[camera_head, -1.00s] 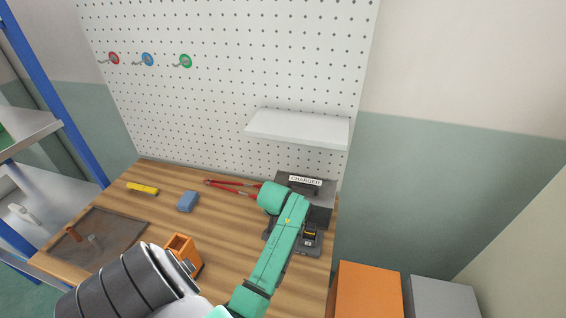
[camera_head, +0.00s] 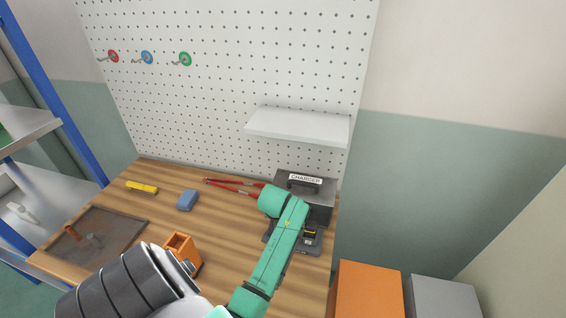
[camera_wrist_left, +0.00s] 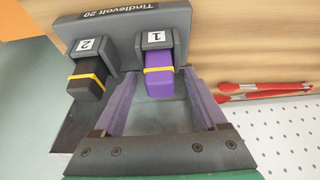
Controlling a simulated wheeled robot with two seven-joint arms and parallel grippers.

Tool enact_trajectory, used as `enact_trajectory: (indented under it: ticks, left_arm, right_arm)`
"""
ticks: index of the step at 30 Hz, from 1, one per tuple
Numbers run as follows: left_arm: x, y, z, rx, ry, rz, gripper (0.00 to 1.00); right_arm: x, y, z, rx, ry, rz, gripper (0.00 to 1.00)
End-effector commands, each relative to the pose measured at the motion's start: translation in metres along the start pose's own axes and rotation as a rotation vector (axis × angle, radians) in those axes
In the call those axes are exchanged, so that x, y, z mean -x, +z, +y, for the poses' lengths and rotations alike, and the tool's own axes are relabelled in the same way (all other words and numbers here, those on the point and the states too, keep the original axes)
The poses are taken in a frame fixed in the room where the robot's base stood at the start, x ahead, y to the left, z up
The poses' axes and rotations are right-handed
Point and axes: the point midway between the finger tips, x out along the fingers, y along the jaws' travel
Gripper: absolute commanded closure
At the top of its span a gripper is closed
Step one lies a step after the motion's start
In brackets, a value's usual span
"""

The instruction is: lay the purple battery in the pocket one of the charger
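In the left wrist view, the purple battery (camera_wrist_left: 159,83) with a yellow band sits at the slot marked 1 (camera_wrist_left: 157,40) of the charger (camera_wrist_left: 120,24). My left gripper (camera_wrist_left: 158,73) is open; its two fingers stand either side of the purple battery with a visible gap on each side. How deep the battery sits cannot be told. In the head view, my left forearm covers the purple battery and my left gripper; part of the charger (camera_head: 305,247) shows beside it. My right gripper is not in view.
A black battery with a yellow band (camera_wrist_left: 87,77) is in the slot marked 2. Behind stands a dark box labelled CHARGER (camera_head: 318,205), below a white shelf (camera_head: 298,127). Red-handled pliers (camera_head: 233,186), a blue block (camera_head: 187,200) and an orange holder (camera_head: 183,252) are on the bench.

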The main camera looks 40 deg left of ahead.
Motion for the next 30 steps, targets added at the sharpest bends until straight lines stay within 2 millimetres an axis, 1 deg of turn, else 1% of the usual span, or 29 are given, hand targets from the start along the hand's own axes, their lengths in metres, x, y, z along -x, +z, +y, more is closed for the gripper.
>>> enact_trajectory:
  ticks: [5,8,11,21,24,27,30]
  left_arm:
    - [0.001,0.000,0.000,0.000,0.000,0.000,0.26]
    - [0.007,0.000,0.000,0.000,0.001,0.001,0.26]
    - [0.022,0.000,0.001,0.000,0.002,0.003,0.26]
    - [0.107,-0.001,0.001,0.001,0.002,0.006,0.26]
    - [0.127,-0.001,0.001,0.001,0.002,0.004,0.26]
    - [0.140,0.000,0.000,0.000,0.001,0.002,0.26]
    - [0.145,0.000,0.000,0.000,0.000,0.000,0.26]
  right_arm:
    - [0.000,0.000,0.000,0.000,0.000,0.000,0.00]
    - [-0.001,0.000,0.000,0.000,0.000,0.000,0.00]
    - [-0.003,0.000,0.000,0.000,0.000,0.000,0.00]
    - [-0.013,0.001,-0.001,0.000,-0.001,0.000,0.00]
    - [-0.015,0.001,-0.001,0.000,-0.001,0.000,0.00]
    - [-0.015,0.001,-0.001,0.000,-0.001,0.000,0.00]
    - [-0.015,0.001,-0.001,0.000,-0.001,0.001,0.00]
